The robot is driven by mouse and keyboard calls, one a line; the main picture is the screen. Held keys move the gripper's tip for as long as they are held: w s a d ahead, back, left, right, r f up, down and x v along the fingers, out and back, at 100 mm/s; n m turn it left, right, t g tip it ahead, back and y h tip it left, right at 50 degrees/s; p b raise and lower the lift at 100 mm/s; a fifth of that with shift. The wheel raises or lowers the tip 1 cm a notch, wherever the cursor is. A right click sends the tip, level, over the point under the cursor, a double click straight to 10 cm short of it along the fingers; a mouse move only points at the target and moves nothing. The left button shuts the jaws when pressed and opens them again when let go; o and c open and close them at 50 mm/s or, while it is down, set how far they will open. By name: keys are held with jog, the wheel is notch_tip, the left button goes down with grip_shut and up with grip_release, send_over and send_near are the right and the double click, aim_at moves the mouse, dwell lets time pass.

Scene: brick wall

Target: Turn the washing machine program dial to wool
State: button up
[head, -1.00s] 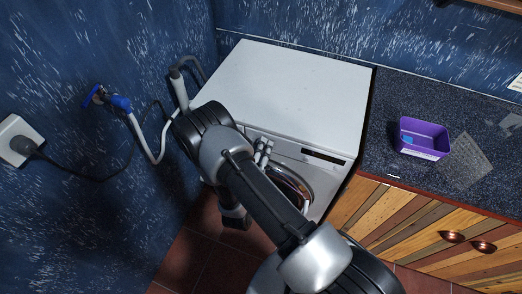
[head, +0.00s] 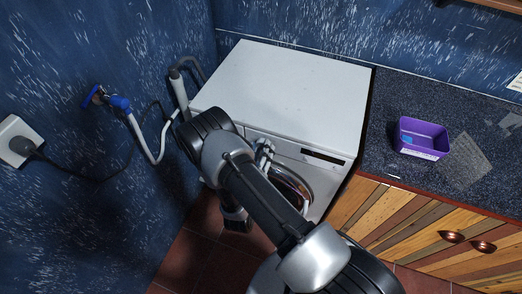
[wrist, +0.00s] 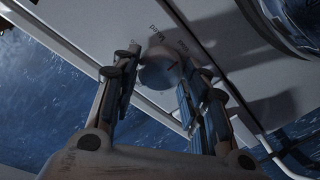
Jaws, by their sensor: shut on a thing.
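The white washing machine (head: 290,85) stands in the corner, its front partly hidden by my arm in the head view. Its round program dial (wrist: 162,68) shows in the wrist view on the pale front panel (wrist: 218,40). Small dark labels stand around the dial, too small to read surely, so I cannot tell which program it points to. My gripper (wrist: 160,73) is shut on the dial, one finger on each side. In the head view my gripper (head: 265,153) is at the panel, left of the dark display (head: 323,157); the dial is hidden there.
The round door (head: 293,185) is below the panel, partly behind my arm. A dark counter (head: 400,100) with a purple box (head: 423,138) adjoins on the right. A blue tap with a hose (head: 120,103) and a socket (head: 18,140) are on the left wall.

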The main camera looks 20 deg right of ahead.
dwell(0.3)
jog(key=o, duration=1.1)
jog(key=shift+c, duration=0.2)
jog(key=v, duration=1.2)
jog(key=shift+r, duration=0.1)
